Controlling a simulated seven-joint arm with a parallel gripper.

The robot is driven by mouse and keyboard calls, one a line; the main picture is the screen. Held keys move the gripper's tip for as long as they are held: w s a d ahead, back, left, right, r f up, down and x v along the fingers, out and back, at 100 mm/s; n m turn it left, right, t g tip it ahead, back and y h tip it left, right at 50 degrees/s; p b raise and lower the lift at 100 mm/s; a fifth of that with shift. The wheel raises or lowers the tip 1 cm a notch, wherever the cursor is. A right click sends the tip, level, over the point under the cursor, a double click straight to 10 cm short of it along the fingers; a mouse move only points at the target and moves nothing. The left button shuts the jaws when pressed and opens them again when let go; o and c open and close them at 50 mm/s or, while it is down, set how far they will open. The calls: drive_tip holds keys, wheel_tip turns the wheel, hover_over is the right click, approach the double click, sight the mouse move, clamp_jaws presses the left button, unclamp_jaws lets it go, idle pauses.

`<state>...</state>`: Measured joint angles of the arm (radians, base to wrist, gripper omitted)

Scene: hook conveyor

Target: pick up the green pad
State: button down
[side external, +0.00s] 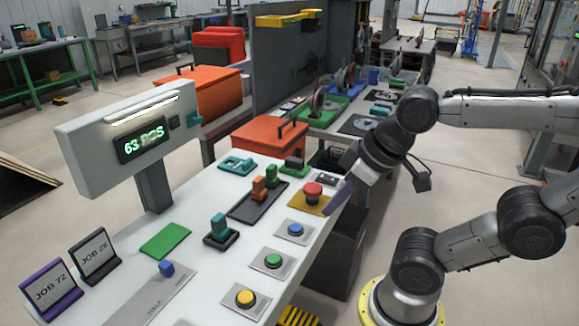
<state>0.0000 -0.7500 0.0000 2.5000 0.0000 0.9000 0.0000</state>
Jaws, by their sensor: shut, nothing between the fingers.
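A flat green pad (165,241) lies on the left part of the white table, in front of the display post. Nothing lies on it. My gripper (336,200) hangs at the right edge of the table, beside the red mushroom button. It is well to the right of the pad and apart from it. Its dark, narrow fingers are together, with nothing seen between them.
A red button on a yellow plate (325,204) is beside my gripper. Blue (295,230), green (272,260) and yellow (245,298) buttons line the right edge. A teal block on a black base (220,232) stands right of the pad.

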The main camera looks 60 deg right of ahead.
drive_tip(key=c, duration=1.5)
unclamp_jaws()
drive_tip(key=shift+c, duration=0.2)
drive_tip(key=o, duration=1.5)
drive_tip(key=shift+o, duration=0.2)
